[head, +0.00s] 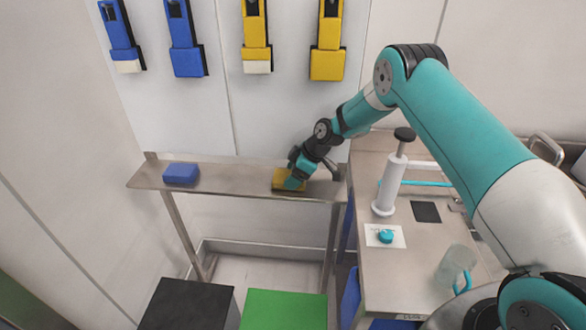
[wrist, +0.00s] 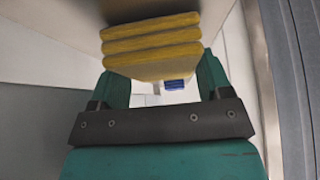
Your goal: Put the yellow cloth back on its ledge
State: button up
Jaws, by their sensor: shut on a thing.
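The yellow cloth (wrist: 150,48) is a folded stack of layers between the two fingers of my gripper (wrist: 160,78) in the wrist view. My gripper is shut on it. In the head view the yellow cloth (head: 284,180) is at the right part of the metal ledge (head: 232,177), with my gripper (head: 298,176) over its right side. The cloth looks at or very near the ledge surface; I cannot tell whether it touches. A blue folded cloth (head: 181,173) lies on the left part of the same ledge.
Blue and yellow holders (head: 327,50) hang on the wall above. A workbench (head: 400,262) at right carries a white pump (head: 391,180), a teal knob on a white card (head: 385,236) and a clear jug (head: 456,265). Black (head: 185,305) and green (head: 284,310) bins stand below.

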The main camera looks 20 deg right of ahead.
jog(key=shift+f+b, duration=0.2)
jog(key=shift+b, duration=0.1)
jog(key=o, duration=0.8)
